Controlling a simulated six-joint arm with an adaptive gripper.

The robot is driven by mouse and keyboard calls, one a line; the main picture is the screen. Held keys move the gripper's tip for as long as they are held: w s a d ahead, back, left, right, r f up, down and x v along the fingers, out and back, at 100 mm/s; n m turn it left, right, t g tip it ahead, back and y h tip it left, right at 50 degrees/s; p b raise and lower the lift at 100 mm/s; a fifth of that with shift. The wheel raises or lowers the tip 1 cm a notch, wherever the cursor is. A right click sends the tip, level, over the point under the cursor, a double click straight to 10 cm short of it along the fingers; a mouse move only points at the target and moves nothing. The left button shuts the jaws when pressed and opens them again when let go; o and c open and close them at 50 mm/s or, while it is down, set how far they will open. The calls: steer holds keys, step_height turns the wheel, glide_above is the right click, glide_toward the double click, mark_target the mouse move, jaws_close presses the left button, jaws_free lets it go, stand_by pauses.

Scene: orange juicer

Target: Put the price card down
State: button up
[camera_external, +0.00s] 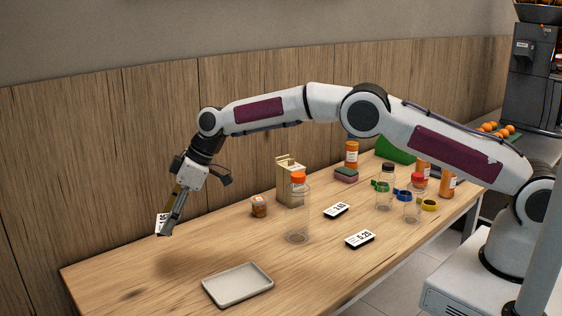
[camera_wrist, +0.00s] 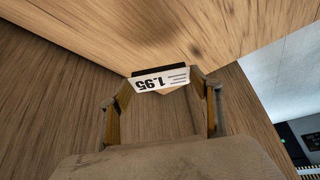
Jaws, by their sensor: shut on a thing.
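My gripper (camera_external: 170,217) is shut on a white price card (camera_external: 162,222) with a dark base, above the far left part of the wooden table. The wrist view shows the card (camera_wrist: 161,79) upside down, reading 1.95, between the two fingertips (camera_wrist: 163,88). In the external view the card is partly hidden by a finger and appears apart from the table top. Two other price cards lie on the table: one (camera_external: 337,210) in the middle and one (camera_external: 360,239) nearer the front edge.
A grey tray (camera_external: 238,285) lies at the front left. The table's left end (camera_external: 110,275) is bare. A wood-panelled wall (camera_external: 90,170) runs behind.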

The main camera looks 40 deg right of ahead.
steer(key=n, duration=0.1)
glide_above(152, 285)
steer(key=d, duration=0.2)
steer(key=shift+s+a+f+g, duration=0.1)
steer(key=shift+s+f+g, duration=0.1)
steer(key=shift+f, duration=0.3)
steer(key=shift+s+f+g, duration=0.1)
steer(key=shift+s+f, duration=0.05)
steer(key=shift+f, duration=0.3)
steer(key=shift+f, duration=3.15)
steer(key=shift+f, duration=1.9)
steer(key=shift+f, duration=0.1)
steer(key=o, duration=1.1)
steer(key=shift+r, duration=0.35)
